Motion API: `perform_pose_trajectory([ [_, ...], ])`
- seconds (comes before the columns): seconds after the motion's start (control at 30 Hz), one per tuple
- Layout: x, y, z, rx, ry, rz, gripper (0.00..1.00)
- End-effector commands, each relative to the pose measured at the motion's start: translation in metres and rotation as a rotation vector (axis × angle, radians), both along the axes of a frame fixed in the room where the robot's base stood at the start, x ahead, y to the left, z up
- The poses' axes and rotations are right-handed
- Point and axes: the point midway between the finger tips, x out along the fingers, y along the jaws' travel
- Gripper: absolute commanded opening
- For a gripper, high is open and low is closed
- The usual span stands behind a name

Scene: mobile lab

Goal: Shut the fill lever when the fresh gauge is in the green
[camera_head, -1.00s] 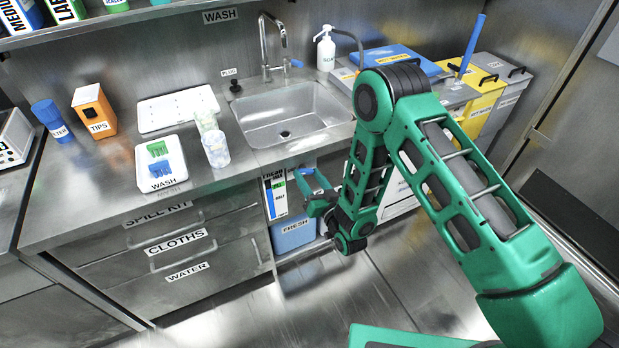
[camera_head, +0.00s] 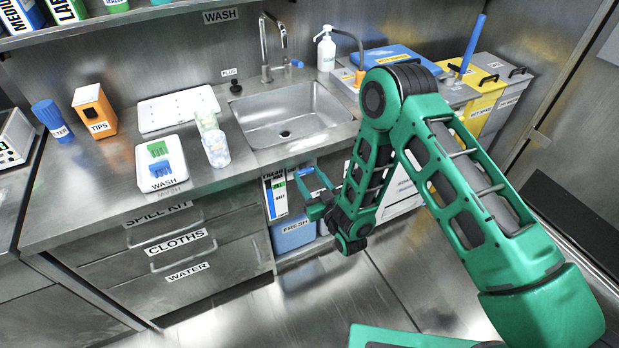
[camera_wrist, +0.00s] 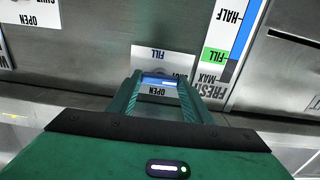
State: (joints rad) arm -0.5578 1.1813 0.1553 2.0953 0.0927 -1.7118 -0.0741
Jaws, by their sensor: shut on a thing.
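The fresh gauge (camera_wrist: 243,37) is at the right of the wrist view, upside down, with a blue column, a green band (camera_wrist: 214,55) and a MAX mark. The blue ends beside the green band, with a short dark stretch between it and MAX. The gauge (camera_head: 278,197) also shows under the counter in the head view. The fill lever's blue handle (camera_wrist: 159,81) sits between my fingers, in front of a white plate marked FILL, OPEN and SHUT (camera_wrist: 163,58). My gripper (camera_wrist: 160,87) is shut on it. The lever's pivot is mostly hidden.
The sink (camera_head: 292,115) is in the counter above my gripper. A blue FRESH container (camera_head: 293,234) stands below the gauge. Drawers (camera_head: 175,245) are to the left. A second white OPEN plate (camera_wrist: 32,14) is at the wrist view's upper left. The floor in front is clear.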

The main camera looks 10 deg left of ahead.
Motion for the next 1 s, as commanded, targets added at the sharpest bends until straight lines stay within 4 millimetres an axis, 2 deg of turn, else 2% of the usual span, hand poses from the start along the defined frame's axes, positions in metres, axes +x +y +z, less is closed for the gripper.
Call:
perform_pose_trajectory([
  [0.03,0.001,-0.003,-0.001,-0.006,0.0,-0.002,0.23],
  [0.07,0.001,-0.003,-0.001,-0.006,0.0,-0.002,0.52],
  [0.1,0.001,-0.002,-0.001,-0.005,0.0,-0.002,0.62],
  [0.13,0.001,-0.002,-0.001,-0.005,0.0,-0.002,0.64],
  [0.43,-0.001,-0.002,-0.001,-0.002,0.001,-0.001,0.64],
  [0.57,-0.008,-0.008,-0.001,-0.003,0.002,-0.001,0.64],
  [1.0,-0.07,-0.053,-0.002,-0.005,0.004,-0.001,0.64],
])
